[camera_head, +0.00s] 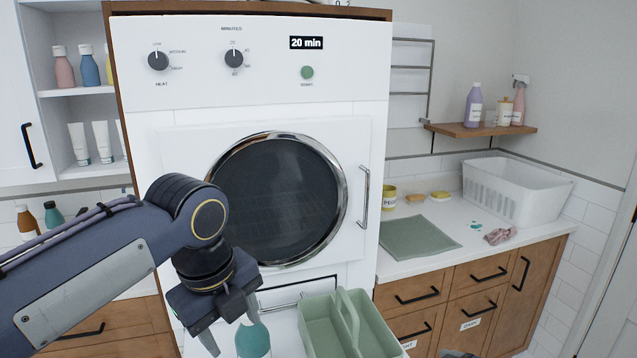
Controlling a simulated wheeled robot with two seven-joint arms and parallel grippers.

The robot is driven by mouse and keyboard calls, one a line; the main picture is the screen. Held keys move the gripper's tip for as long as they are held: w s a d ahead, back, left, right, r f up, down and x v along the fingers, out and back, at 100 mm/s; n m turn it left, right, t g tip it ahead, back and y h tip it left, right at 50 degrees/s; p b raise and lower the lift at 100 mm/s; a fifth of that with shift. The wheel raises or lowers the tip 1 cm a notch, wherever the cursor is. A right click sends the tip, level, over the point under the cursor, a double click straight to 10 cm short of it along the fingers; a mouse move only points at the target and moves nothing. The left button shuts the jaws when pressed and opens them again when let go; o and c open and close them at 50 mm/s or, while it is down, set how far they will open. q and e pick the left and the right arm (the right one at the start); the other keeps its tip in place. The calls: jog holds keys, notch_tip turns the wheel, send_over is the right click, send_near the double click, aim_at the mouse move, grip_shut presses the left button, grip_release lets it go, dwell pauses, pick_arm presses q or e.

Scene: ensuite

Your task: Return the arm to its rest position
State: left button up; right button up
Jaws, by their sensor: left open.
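My left arm comes in from the left and bends down at its wrist in front of the dryer (150,90). My left gripper (231,338) points downward at the bottom of the view, with its fingers apart. A teal bottle (253,341) is just below and beside the right finger. I cannot tell whether they touch. The gripper holds nothing that I can see. A pale green caddy (376,317) with a central handle stands right of the bottle. My right gripper does not show.
The dryer's round door is shut, with a vertical handle (363,196). A counter (400,262) on the right holds a green mat (418,238), a white basket (515,189), a yellow tin (389,197) and a pink cloth (500,235). Shelves with bottles (64,67) stand left.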

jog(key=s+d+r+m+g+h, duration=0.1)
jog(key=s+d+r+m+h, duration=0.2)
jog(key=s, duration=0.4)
pick_arm(q)
jog(key=s+a+f+n+t+h, duration=0.1)
jog(key=s+a+f+n, duration=0.3)
jog(key=n, duration=1)
jog(key=s+a+f+n+t+h, duration=0.2)
jog(key=s+a+f+n, duration=0.2)
jog(key=s+f+n, duration=0.7)
jog(key=s+n, duration=0.1)
jog(key=n, duration=0.2)
jog(key=shift+s+a, duration=0.15)
jog(key=shift+s, duration=0.05)
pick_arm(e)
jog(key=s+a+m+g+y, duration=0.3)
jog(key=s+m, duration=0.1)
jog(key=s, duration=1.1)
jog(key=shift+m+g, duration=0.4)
